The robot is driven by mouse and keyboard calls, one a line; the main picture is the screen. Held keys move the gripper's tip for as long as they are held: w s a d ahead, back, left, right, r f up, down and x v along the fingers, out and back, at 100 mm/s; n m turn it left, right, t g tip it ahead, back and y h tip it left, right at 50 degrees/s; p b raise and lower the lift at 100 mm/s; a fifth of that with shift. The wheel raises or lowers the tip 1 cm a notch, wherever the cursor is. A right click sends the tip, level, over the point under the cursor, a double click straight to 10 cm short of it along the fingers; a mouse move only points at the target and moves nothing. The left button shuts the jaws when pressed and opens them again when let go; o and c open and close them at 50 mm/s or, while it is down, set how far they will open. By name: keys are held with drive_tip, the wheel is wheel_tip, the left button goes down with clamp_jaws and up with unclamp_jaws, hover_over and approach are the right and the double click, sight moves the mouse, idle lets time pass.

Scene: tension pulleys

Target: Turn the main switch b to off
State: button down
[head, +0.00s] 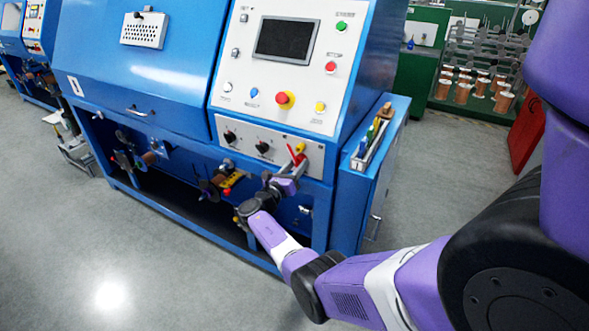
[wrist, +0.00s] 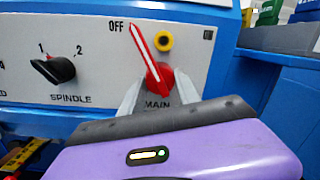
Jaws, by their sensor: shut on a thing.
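The main switch is a red rotary knob with a long red handle that has a white line; its handle (wrist: 144,50) shows in the wrist view above the label MAIN. The handle tilts up and to the left, its tip beside the printed word OFF. In the head view the red switch (head: 295,155) is at the right end of the lower white panel. My gripper (wrist: 158,92) is shut on the switch, one grey finger on each side of the red knob. The lower knob is partly hidden by my gripper. My gripper (head: 293,171) also shows in the head view.
A round yellow part (wrist: 164,41) sits just right of the handle. The black spindle knob (wrist: 54,69) is to the left, clear of my fingers. A blue side box with tools (head: 375,140) stands right of the panel. Open floor (head: 150,250) lies in front.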

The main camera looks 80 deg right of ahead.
drive_tip(key=shift+s+n+p, duration=0.1)
drive_tip(key=shift+n+p, duration=0.75)
drive_tip(key=shift+n, duration=0.85)
drive_tip(key=shift+t, duration=0.4)
drive_tip(key=c, duration=0.9)
unclamp_jaws()
drive_tip(key=shift+a, duration=0.1)
drive_tip(key=v, duration=0.7)
drive_tip(key=shift+a+f, duration=0.15)
drive_tip(key=shift+a, duration=0.2)
